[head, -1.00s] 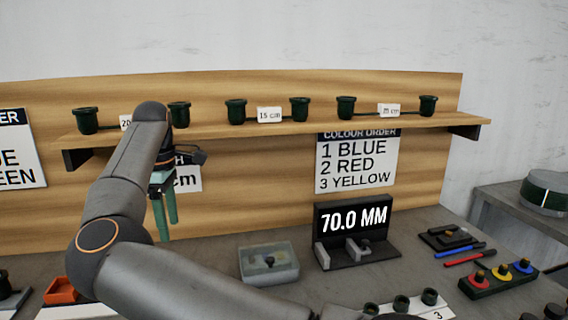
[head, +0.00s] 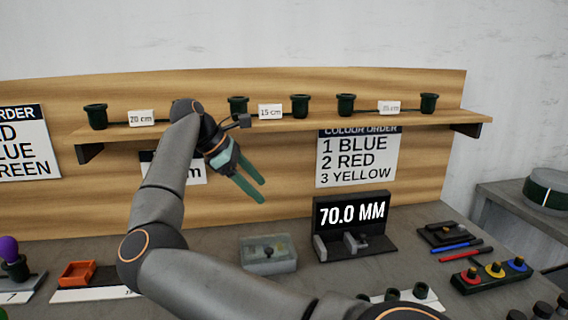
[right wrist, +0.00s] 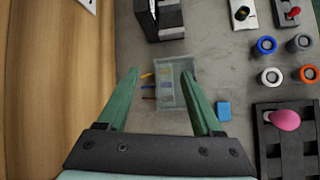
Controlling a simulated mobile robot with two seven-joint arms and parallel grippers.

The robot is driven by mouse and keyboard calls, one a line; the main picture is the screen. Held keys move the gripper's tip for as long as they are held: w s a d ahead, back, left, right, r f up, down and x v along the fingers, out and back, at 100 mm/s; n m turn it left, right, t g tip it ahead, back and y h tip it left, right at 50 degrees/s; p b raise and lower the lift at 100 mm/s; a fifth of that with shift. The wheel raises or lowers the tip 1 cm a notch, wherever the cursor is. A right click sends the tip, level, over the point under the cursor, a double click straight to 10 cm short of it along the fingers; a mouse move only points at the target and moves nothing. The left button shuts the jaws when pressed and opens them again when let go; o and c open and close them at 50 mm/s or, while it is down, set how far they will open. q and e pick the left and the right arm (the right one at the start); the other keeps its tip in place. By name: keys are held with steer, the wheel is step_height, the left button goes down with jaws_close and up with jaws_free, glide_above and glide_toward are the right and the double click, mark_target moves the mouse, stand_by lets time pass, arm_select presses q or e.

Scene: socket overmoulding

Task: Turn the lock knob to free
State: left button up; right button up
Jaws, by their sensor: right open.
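My right gripper (head: 263,191) is open and empty, in the air in front of the wooden back panel. Its two green fingers point down and right in the head view and show apart in the right wrist view (right wrist: 160,72). A measuring device (head: 352,228) with a "70.0 MM" display stands on the bench, to the right of and below the gripper. A small grey block shows on its base; I cannot tell whether this is the lock knob. The device's dark body also shows at the top of the right wrist view (right wrist: 160,14). My left gripper is out of view.
A clear box (head: 268,262) of small parts sits left of the device, below the gripper. A shelf (head: 215,124) with dark green cups runs above. Pens (head: 458,250) and a block of coloured knobs (head: 493,277) lie to the right. An orange tray (head: 77,273) is at left.

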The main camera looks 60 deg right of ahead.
steer(key=s+d+r+g+h, duration=0.2)
steer(key=s+d+r+g, duration=0.1)
steer(key=s+r, duration=0.1)
steer(key=shift+s+d+r+p, duration=0.15)
steer(key=shift+s+r+p, duration=0.2)
steer(key=shift+s, duration=0.4)
steer(key=shift+f, duration=0.1)
